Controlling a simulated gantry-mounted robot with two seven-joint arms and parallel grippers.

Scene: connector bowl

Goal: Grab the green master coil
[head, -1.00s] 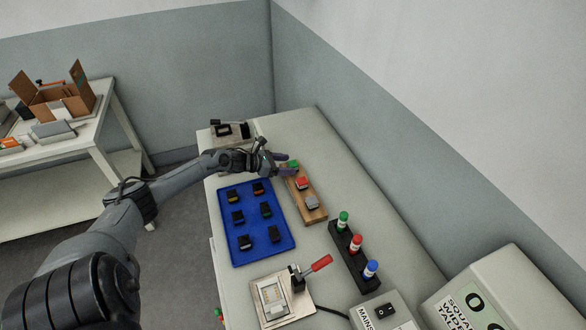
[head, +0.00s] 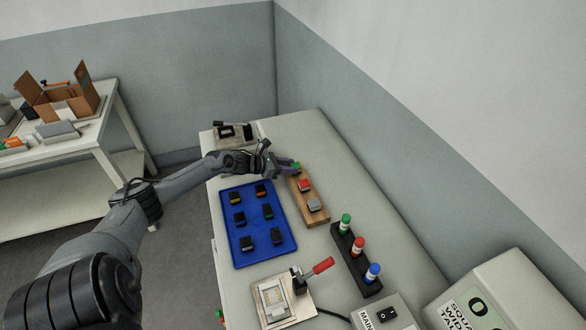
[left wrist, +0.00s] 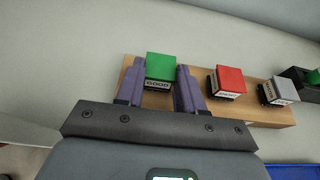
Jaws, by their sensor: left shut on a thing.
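The green master coil (left wrist: 160,67) is a green-topped block with a white "GOOD" label, at the far end of the wooden block (left wrist: 250,114). In the left wrist view my left gripper (left wrist: 160,84) has one purple finger on each side of it, shut on it. In the head view the left gripper (head: 286,169) partly hides the green coil (head: 296,166), which is at the far end of the wooden block (head: 317,217). I cannot tell whether the coil is lifted off the block. My right gripper is not in view.
A red-topped block (head: 305,185) and a grey-topped block (head: 314,204) sit on the same wooden block. A blue tray (head: 263,239) with several black parts lies nearby. A red-handled device (head: 322,265) stands at the front.

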